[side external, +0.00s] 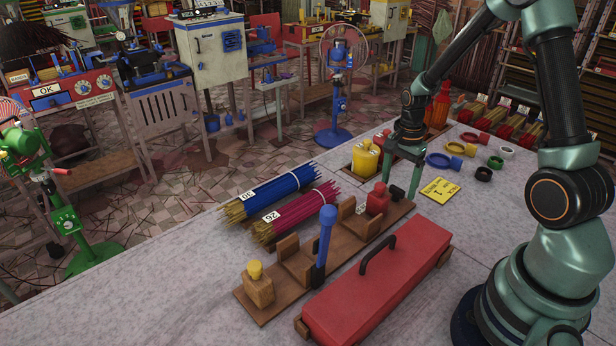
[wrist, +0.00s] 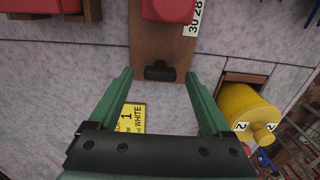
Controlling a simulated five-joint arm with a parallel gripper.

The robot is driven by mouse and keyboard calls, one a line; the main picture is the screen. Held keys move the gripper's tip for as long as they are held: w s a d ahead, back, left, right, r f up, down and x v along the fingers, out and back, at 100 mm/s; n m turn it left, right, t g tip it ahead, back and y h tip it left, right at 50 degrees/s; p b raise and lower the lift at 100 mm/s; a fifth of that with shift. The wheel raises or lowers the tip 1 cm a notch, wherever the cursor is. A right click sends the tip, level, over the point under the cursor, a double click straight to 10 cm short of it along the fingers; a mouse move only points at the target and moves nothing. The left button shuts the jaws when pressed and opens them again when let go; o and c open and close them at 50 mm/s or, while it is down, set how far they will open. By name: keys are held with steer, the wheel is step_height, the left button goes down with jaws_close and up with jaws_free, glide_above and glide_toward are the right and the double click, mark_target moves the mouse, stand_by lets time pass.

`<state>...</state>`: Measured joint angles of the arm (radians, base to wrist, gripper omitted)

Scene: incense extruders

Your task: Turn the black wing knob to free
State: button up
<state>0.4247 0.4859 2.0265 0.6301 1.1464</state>
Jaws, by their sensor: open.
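The black wing knob (wrist: 160,71) lies at the near end of a brown wooden board (wrist: 157,45) in the wrist view. My gripper (wrist: 161,76) is open, with one green finger on either side of the knob and clear gaps to both. I cannot tell from the wrist view how far above it the fingers are. In the side view, my gripper (side external: 402,176) points down at the far end of the wooden board (side external: 335,238), beside a red block (side external: 377,200).
A yellow cylinder (side external: 365,160) stands close by in a table opening. A yellow card (side external: 439,190) lies beside the gripper. A long red box with a black handle (side external: 380,285) and incense bundles (side external: 272,192) flank the board. A blue lever (side external: 325,235) stands up from it.

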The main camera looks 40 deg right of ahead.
steer(key=shift+f, duration=0.3)
jaws_close()
